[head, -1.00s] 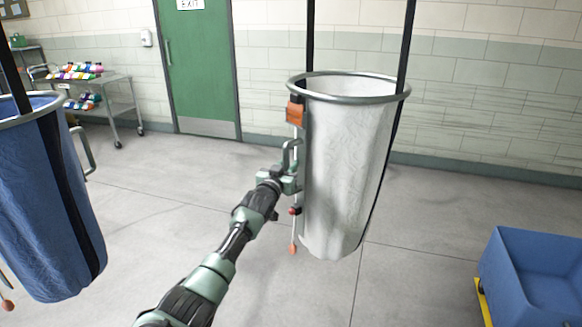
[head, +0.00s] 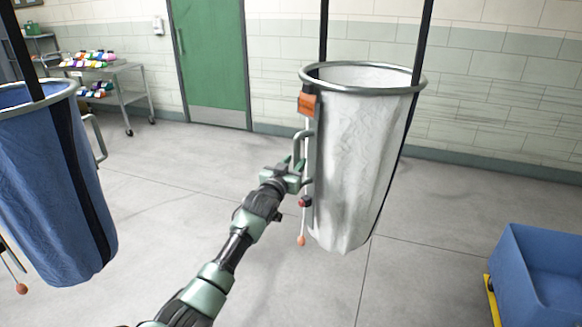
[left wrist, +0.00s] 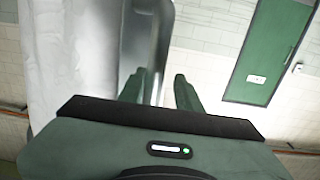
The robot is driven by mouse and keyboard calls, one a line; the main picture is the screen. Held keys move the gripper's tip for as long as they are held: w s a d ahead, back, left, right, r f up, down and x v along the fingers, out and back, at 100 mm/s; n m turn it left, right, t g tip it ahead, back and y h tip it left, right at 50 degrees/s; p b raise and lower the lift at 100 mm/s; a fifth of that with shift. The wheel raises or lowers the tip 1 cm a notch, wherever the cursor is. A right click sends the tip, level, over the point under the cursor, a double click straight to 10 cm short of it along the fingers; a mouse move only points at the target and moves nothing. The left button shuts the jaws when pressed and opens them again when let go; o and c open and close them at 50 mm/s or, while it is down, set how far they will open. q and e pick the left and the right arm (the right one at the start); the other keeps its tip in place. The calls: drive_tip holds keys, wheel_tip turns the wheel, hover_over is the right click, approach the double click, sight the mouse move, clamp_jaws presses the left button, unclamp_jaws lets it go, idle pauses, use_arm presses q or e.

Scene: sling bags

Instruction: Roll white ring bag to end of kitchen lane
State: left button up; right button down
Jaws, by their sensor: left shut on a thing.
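The white ring bag (head: 365,150) hangs upright from dark straps right of centre in the head view, with a metal ring (head: 415,90) round its open top. On its left side are an orange tag (head: 307,104), a metal handle (head: 297,146) and a cord with an orange ball (head: 301,240). My left gripper (head: 300,178) is at the handle, beside the bag. In the left wrist view its fingers (left wrist: 163,92) stand on either side of the metal handle (left wrist: 160,40), shut on it. The white cloth (left wrist: 70,50) shows at left. My right gripper is not in view.
A blue ring bag (head: 35,180) hangs at the left. A blue bin (head: 545,265) with a yellow base edge stands at the lower right. A metal cart (head: 125,97) with colourful items and a green door (head: 208,60) are at the back. The floor between is clear.

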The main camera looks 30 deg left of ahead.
use_arm(q)
drive_tip(key=v, duration=0.3)
drive_tip(key=shift+s+a+r, duration=0.1)
drive_tip(key=shift+s+r, duration=0.15)
drive_tip(key=shift+s, duration=0.2)
drive_tip(key=shift+w, duration=0.1)
idle(0.7)
